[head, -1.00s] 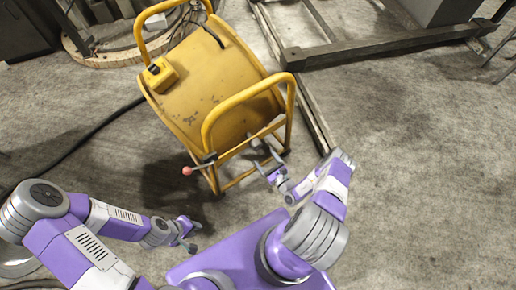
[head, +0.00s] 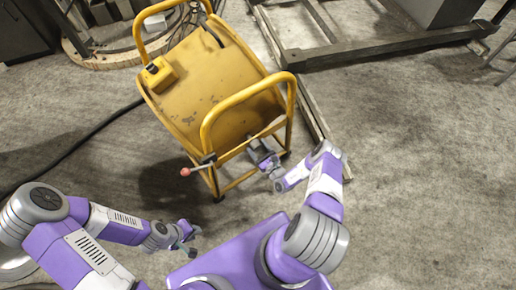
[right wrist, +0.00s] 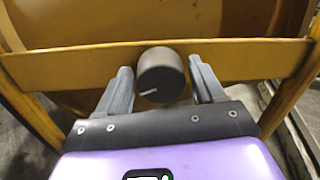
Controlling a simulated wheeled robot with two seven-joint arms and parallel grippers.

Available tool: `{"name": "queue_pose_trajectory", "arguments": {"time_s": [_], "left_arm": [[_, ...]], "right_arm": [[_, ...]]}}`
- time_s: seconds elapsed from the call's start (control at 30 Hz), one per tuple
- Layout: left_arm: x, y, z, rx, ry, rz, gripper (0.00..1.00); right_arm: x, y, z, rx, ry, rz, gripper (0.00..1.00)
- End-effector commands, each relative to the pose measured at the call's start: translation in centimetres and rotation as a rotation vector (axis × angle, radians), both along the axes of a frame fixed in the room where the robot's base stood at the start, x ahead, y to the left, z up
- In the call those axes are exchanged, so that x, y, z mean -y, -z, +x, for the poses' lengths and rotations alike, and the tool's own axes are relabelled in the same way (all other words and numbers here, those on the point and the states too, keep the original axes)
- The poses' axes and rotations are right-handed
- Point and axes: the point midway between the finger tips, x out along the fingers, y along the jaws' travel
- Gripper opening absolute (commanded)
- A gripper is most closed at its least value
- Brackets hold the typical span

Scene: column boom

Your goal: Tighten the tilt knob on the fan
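The dark round tilt knob (right wrist: 160,75) with a pale line mark sits on the frame's yellow crossbar in the right wrist view. My right gripper (right wrist: 162,82) is open, with one finger on each side of the knob and small gaps showing. In the head view, my right gripper (head: 261,151) is at the near lower side of the frame, and the knob is hidden there. My left gripper (head: 193,241) is open and empty, low and left of the fan.
A lever with a red ball end (head: 186,171) sticks out left from the frame's near corner. A yellow box (head: 160,75) sits on the housing. A black cable (head: 90,135) crosses the floor at left. A metal frame (head: 380,45) lies behind right. Concrete floor at right is clear.

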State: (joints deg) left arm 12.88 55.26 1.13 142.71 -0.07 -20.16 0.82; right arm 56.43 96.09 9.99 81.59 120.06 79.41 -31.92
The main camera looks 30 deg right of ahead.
Motion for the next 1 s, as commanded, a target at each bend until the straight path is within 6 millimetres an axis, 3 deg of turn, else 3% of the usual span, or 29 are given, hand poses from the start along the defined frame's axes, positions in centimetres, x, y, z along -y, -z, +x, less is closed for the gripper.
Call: {"name": "queue_pose_trajectory", "arguments": {"time_s": [0.03, 0.27, 0.63, 1.0], "left_arm": [[0.0, 0.0, 0.0, 0.0, 0.0, 0.0, 0.27], [0.0, 0.0, 0.0, 0.0, 0.0, 0.0, 0.27], [0.0, 0.06, 0.0, 0.0, 0.0, 0.0, 0.27], [0.0, 0.14, 0.0, 0.0, 0.0, 0.0, 0.27]], "right_arm": [[-0.01, 0.0, -0.01, 0.0, 0.0, 0.0, 0.6], [-0.03, 0.03, -0.03, 0.0, -0.001, 0.0, 0.27], [-0.02, 0.05, -0.1, -0.008, 0.0, 0.074, 0.27], [0.07, 0.05, -0.11, -0.037, 0.002, 0.366, 0.27]]}}
